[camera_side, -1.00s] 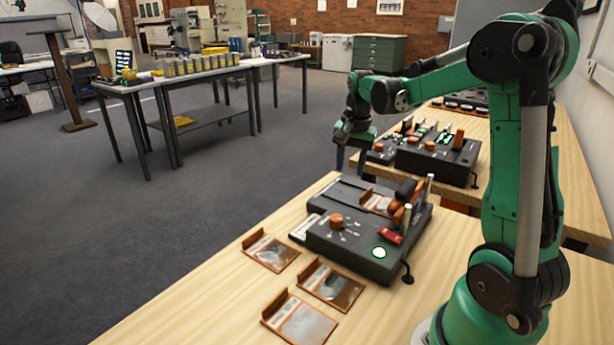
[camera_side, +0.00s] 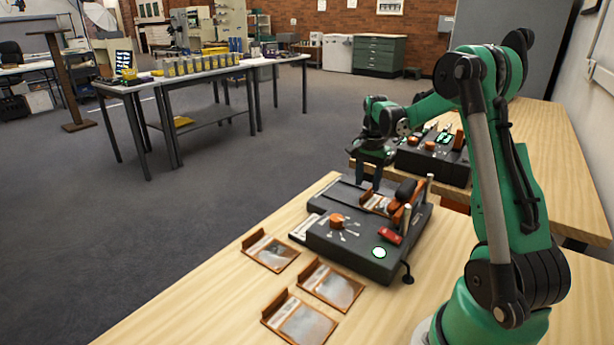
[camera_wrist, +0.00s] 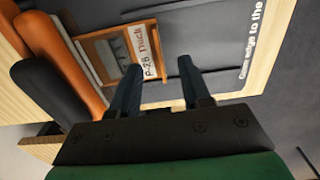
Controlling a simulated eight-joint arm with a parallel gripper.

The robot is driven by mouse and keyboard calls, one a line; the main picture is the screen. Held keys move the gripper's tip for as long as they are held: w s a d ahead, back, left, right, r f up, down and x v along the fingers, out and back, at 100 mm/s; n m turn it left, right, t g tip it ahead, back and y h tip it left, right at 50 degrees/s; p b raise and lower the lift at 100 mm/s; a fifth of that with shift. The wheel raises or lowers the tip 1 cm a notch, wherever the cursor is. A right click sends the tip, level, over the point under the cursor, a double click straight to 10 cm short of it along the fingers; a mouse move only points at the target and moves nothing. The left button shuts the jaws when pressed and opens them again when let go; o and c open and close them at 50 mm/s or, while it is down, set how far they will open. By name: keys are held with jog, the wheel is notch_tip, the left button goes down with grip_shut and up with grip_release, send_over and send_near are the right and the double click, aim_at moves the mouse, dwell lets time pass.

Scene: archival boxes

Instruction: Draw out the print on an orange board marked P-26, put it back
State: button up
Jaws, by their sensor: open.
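The orange board marked P-26 (camera_wrist: 103,48) lies in the dark machine on the near table. Its label reads "P-26 Thick", and a greyish print shows on it in the wrist view. In the side view the board (camera_side: 374,201) sits at the back of the machine (camera_side: 335,240), partly hidden by orange and black parts. My gripper (camera_side: 369,180) is above the machine's back left part, close to the board. In the wrist view my gripper (camera_wrist: 159,66) is open and empty, with the left finger overlapping the label edge. I cannot tell whether it touches.
Three orange-edged boards lie on the near table: one at left (camera_side: 271,254), one in the middle (camera_side: 330,287), one in front (camera_side: 300,322). The machine has an orange knob (camera_side: 337,221), a red switch (camera_side: 390,236), a lit green-white button (camera_side: 379,252) and upright posts. A second machine (camera_side: 430,160) stands behind.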

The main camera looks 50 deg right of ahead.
aim_at(341, 192)
jog(key=shift+f, duration=1.4)
grip_shut()
jog(key=shift+w, duration=0.1)
jog(key=shift+w, duration=3.25)
jog(key=shift+c, duration=0.2)
grip_release()
